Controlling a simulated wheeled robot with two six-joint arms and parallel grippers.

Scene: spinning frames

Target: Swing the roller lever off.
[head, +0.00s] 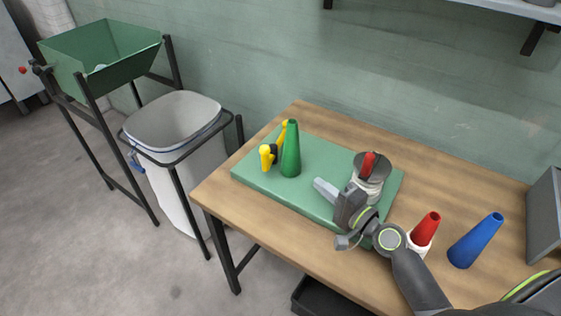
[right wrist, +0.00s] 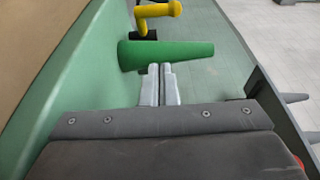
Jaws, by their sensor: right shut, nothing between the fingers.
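The roller lever appears to be the yellow handle with a black pivot (head: 267,156) on the left part of the green board (head: 240,173). A green cone (head: 291,150) stands upright just right of it. In the right wrist view the yellow lever (right wrist: 157,11) lies beyond the green cone (right wrist: 165,54). My right gripper (head: 320,186) is shut and empty above the board, pointing left towards the cone. In the right wrist view its fingertips (right wrist: 160,69) appear close to the cone; I cannot tell whether they touch. My left gripper is out of view.
A grey round holder with a red tip (head: 373,165) stands at the board's right end. A red cone with white yarn (head: 425,229) and a blue cone (head: 475,240) stand on the table (head: 300,254). A lined bin (head: 175,125) and a green hopper (head: 100,55) are left.

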